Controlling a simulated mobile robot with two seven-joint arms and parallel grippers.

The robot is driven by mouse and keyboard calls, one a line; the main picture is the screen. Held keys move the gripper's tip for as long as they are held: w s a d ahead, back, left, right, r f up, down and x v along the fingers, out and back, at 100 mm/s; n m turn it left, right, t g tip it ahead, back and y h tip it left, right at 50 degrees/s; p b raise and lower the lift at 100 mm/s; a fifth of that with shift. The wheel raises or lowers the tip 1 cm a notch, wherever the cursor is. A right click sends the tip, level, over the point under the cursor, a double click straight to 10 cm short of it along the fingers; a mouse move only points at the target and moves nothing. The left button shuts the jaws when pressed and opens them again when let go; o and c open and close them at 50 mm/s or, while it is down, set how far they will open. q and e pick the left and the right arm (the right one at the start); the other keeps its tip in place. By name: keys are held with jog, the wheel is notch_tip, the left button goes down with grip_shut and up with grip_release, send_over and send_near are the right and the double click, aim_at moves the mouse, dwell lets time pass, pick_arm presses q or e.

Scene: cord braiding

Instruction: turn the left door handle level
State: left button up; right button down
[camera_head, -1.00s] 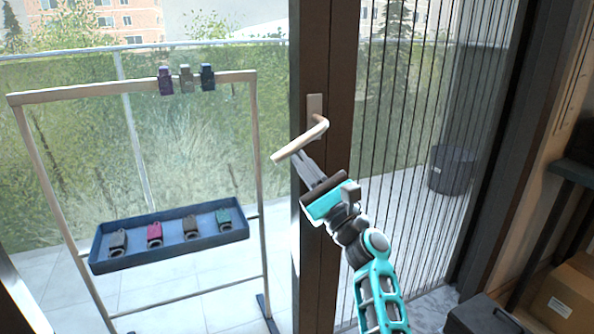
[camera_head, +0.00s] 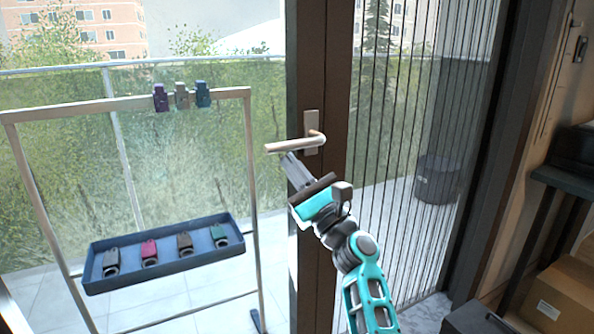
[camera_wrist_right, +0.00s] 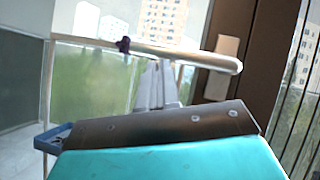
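The door handle (camera_head: 292,145) is a pale metal lever on the dark door frame, left of its mounting plate. It lies nearly level in the head view, its free left end a little lower. My right gripper (camera_head: 290,160) is just below the lever near its free end, with its grey fingers together and nothing visible between them. In the right wrist view the fingers (camera_wrist_right: 157,85) reach up to the underside of the lever (camera_wrist_right: 200,56); whether they touch it I cannot tell. My left gripper is not in view.
A wooden rack (camera_head: 252,190) with several clips on its top bar stands at the left. A blue tray (camera_head: 165,262) on it holds several coloured clips. A dark bin (camera_head: 438,180) stands behind the slatted panel. A cardboard box (camera_head: 565,300) sits at the lower right.

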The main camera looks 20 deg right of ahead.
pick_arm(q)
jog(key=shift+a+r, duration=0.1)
pick_arm(e)
jog(key=shift+a+r, duration=0.2)
jog(key=shift+r, duration=0.2)
dwell(0.4)
